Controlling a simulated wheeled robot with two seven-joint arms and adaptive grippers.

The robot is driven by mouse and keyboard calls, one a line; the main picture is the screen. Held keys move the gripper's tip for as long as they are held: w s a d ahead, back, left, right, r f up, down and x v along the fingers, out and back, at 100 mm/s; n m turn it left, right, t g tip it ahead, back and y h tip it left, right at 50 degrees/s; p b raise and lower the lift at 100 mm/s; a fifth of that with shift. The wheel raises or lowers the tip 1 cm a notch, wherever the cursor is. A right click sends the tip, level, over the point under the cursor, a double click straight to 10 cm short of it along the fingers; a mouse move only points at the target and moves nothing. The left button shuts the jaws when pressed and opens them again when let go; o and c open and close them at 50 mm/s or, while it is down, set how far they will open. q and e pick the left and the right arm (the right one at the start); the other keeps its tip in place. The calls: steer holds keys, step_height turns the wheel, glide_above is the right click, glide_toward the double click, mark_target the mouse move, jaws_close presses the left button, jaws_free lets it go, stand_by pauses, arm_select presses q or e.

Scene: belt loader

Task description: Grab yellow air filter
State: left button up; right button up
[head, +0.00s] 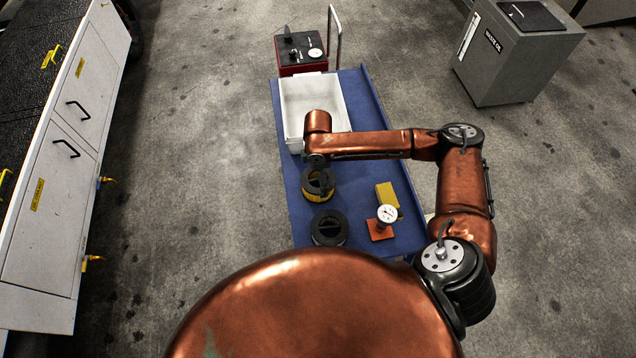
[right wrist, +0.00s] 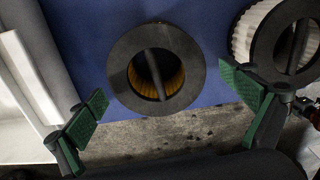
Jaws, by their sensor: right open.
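The yellow air filter (head: 319,194) stands on the blue cart top, just in front of the white bin. It is a short cylinder with a black ring on top and a dark bar across its opening. In the right wrist view the yellow air filter (right wrist: 122,70) shows its black ring and yellow inner pleats. My right gripper (head: 317,162) is over the far side of the filter, pointing down. In the right wrist view my right gripper (right wrist: 168,106) is open, with green finger pads wide apart and nothing between them. My left gripper is not in view.
A white-pleated filter (right wrist: 243,38) with a black ring stands close by; it also shows in the head view (head: 330,229). A white bin (head: 342,102), a yellow block (head: 387,194) and a gauge (head: 387,213) share the cart (head: 366,95). A grey cabinet stands back right.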

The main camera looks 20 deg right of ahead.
steer(key=f, duration=0.5)
steer(key=shift+w+d+f, duration=0.1)
steer(key=shift+w+f, duration=0.1)
steer(key=shift+f, duration=0.1)
steer(key=shift+c, duration=0.7)
steer(key=c, duration=1.3)
